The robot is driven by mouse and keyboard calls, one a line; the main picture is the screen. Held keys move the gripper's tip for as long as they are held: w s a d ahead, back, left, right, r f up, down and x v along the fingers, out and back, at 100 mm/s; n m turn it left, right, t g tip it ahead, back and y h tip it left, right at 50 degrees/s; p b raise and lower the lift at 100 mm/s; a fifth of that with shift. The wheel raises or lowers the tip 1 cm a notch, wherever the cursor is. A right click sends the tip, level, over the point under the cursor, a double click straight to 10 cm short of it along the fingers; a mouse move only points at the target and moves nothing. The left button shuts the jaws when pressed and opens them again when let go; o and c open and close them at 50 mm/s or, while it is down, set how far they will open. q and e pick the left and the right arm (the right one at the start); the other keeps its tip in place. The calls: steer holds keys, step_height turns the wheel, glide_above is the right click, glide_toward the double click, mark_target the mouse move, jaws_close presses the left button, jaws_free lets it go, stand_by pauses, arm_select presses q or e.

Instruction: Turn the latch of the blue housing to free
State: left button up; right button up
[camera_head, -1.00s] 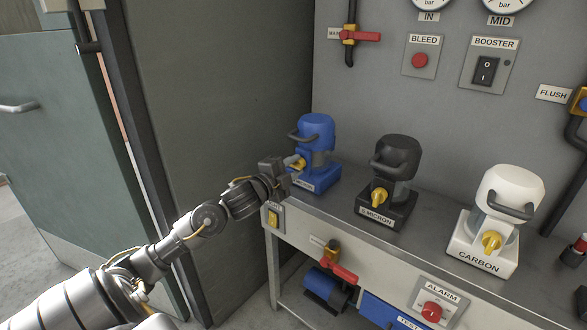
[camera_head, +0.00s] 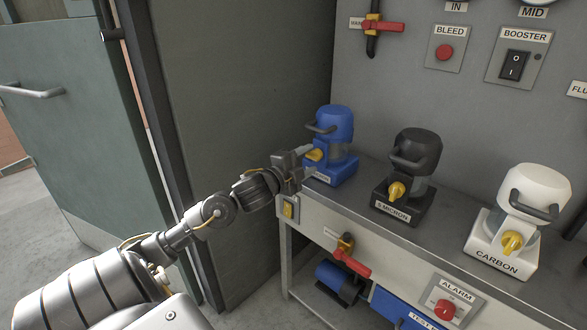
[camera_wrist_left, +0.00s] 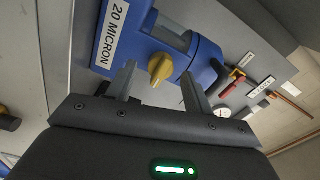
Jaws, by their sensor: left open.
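The blue housing (camera_head: 335,125) stands at the left end of the bench, with a dark handle on its head and a base labelled 20 MICRON in the wrist view (camera_wrist_left: 207,62). Its yellow latch (camera_head: 314,155) is on the front, and its lever shows in the wrist view (camera_wrist_left: 160,68). My left gripper (camera_head: 303,160) is open in front of the latch. In the wrist view its fingers (camera_wrist_left: 158,85) stand on either side of the latch's near end, with gaps showing. I cannot tell whether either finger touches it. My right gripper is not in view.
A black housing (camera_head: 415,148) and a white CARBON housing (camera_head: 538,185) stand farther right on the bench (camera_head: 455,228). A dark wall panel (camera_head: 235,100) rises close behind my left arm. A red-handled valve (camera_head: 350,260) sits below the bench edge.

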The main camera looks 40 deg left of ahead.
arm_select(q)
steer(key=s, duration=0.9)
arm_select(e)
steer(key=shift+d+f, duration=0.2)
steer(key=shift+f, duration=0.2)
arm_select(q)
steer(key=shift+s+d, duration=0.1)
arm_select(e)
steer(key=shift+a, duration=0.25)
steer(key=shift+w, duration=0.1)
